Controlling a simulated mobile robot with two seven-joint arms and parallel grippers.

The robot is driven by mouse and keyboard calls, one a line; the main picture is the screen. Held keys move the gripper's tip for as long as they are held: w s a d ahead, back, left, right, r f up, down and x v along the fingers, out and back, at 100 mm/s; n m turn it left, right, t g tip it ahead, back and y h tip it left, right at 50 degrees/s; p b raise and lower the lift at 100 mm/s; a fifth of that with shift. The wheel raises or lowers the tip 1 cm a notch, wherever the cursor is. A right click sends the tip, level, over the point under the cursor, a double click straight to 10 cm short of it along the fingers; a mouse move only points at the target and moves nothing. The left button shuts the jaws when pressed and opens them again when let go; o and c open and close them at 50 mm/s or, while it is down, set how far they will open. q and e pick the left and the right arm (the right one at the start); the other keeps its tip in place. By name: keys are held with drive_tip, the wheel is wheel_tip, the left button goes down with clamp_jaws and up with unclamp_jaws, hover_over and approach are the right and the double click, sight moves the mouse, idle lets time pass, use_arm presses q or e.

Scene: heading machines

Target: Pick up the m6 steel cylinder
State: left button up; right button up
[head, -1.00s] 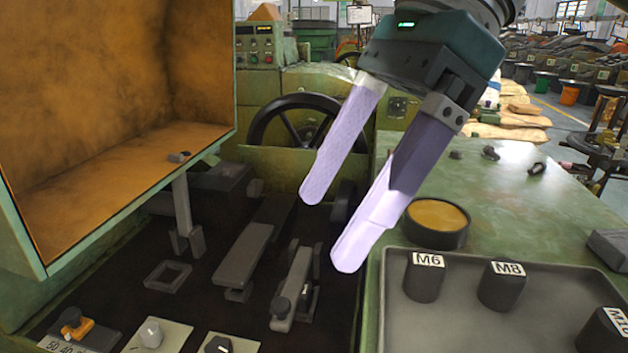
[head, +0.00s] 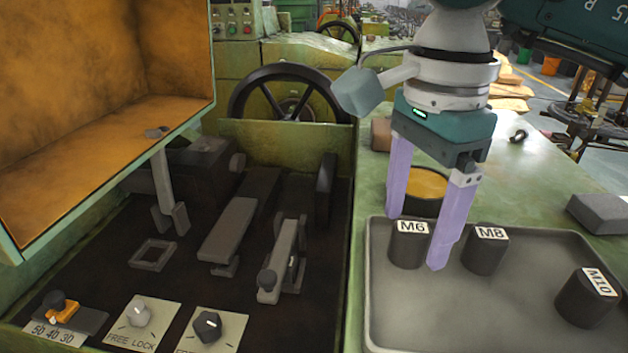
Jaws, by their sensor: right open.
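The m6 steel cylinder (head: 406,249) is dark, with a white M6 label on top. It stands upright near the left back of a grey tray (head: 440,322). My right gripper (head: 415,242) points down, open, with its two pale purple fingers at the cylinder. One finger hangs by its back left side, and the other is in front of its right side and hides part of it. I cannot tell whether either finger touches it. My left gripper is not in view.
The M8 cylinder (head: 485,253) stands just right of the fingers, and the M10 cylinder (head: 588,298) is further right. A round container with a yellow top (head: 428,183) is behind the tray. Machine levers and knobs (head: 207,325) fill the left. The tray's front is clear.

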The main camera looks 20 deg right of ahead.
drive_tip(key=shift+f, duration=0.35)
drive_tip(key=shift+c, duration=0.4)
clamp_jaws()
